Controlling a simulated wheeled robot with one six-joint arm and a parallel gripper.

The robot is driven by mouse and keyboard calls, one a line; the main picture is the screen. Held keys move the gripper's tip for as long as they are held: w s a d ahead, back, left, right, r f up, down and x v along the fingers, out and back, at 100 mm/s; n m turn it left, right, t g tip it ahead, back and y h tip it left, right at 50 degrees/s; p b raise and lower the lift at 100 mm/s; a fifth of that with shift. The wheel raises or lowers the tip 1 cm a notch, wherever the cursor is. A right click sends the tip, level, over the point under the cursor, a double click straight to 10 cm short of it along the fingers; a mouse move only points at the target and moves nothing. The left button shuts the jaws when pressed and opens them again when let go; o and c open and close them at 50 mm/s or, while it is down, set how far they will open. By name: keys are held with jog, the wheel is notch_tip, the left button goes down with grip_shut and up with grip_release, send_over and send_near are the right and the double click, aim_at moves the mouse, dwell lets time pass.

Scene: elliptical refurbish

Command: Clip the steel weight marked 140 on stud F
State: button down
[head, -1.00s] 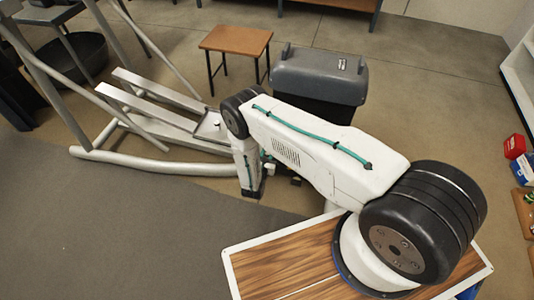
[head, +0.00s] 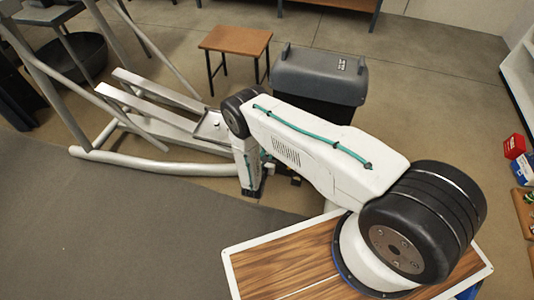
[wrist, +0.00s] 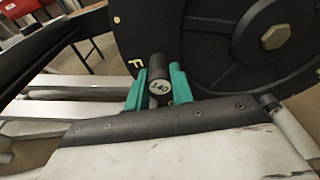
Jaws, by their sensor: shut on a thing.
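In the wrist view, my gripper (wrist: 157,88) has teal fingers closed on a dark cylindrical steel weight (wrist: 157,70). Its pale round end face reads 140. The weight lies against, or just in front of, the rim of a large black wheel (wrist: 185,30). A yellow letter F (wrist: 137,64) is painted on the wheel just left of the weight. Stud F itself is hidden, and I cannot tell whether the weight touches it. In the head view my gripper is small and mostly hidden behind my arm.
The elliptical's pale frame (head: 155,155) stands at the left in the head view. A grey lidded bin (head: 318,75) and a small wooden stool (head: 235,40) stand behind my arm. A grey mat (head: 110,225) leaves open floor at the front left. The wheel's hub bolt (wrist: 275,37) shows at the right.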

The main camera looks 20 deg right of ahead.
jog(key=shift+w+d, duration=0.2)
jog(key=shift+w, duration=0.1)
dwell(0.4)
jog(key=c, duration=1.1)
grip_release()
jog(key=v, duration=0.7)
jog(key=shift+s+a, duration=0.2)
jog(key=shift+s, duration=0.05)
